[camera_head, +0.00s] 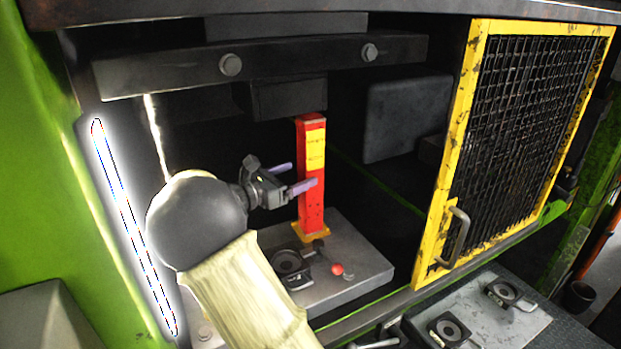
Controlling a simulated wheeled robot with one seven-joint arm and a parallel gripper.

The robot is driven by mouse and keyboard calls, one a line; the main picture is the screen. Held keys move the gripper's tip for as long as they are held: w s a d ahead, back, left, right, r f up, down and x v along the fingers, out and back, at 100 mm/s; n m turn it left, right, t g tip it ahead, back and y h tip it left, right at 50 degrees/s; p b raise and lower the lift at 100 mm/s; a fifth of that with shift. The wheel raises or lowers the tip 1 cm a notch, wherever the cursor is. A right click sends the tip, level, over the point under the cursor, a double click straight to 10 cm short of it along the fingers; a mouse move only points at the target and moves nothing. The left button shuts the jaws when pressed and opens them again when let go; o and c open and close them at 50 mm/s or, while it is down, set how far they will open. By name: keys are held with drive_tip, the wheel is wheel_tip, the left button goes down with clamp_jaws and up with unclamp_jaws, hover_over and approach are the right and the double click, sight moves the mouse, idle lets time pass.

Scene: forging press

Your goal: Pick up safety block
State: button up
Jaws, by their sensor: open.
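The safety block (313,205) is an upright red post with yellow bands and a yellow-orange foot. It stands on the grey lower plate inside the press, under the dark upper block. My gripper (292,177) is at the left of the post, around its middle height. Its two purple-tipped fingers are spread apart. The nearer finger overlaps the post's front face in the picture, and the farther finger ends near its left edge. I cannot tell whether either finger touches it. My pale sleeved arm covers part of the plate at the lower left.
The grey plate (355,262) carries a round dark fitting (288,262) and a red-knobbed lever (337,269). The dark upper block (289,99) hangs close above the post. A yellow mesh door (520,135) with a handle stands at the right. A bright light strip (133,228) is at the left.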

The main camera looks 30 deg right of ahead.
sight(303, 171)
drive_tip(key=shift+p+x, duration=0.5)
drive_tip(key=shift+x, duration=0.35)
drive_tip(key=shift+w+d, duration=0.2)
drive_tip(key=shift+d, duration=0.05)
drive_tip(key=shift+d+r+p, duration=0.15)
drive_tip(key=shift+d+p, duration=0.2)
drive_tip(key=shift+p, duration=0.05)
drive_tip(key=p+x, duration=0.1)
drive_tip(key=x, duration=0.1)
drive_tip(key=p+x, duration=0.1)
drive_tip(key=x, duration=0.1)
drive_tip(key=shift+w+p, duration=0.35)
drive_tip(key=shift+d, duration=0.25)
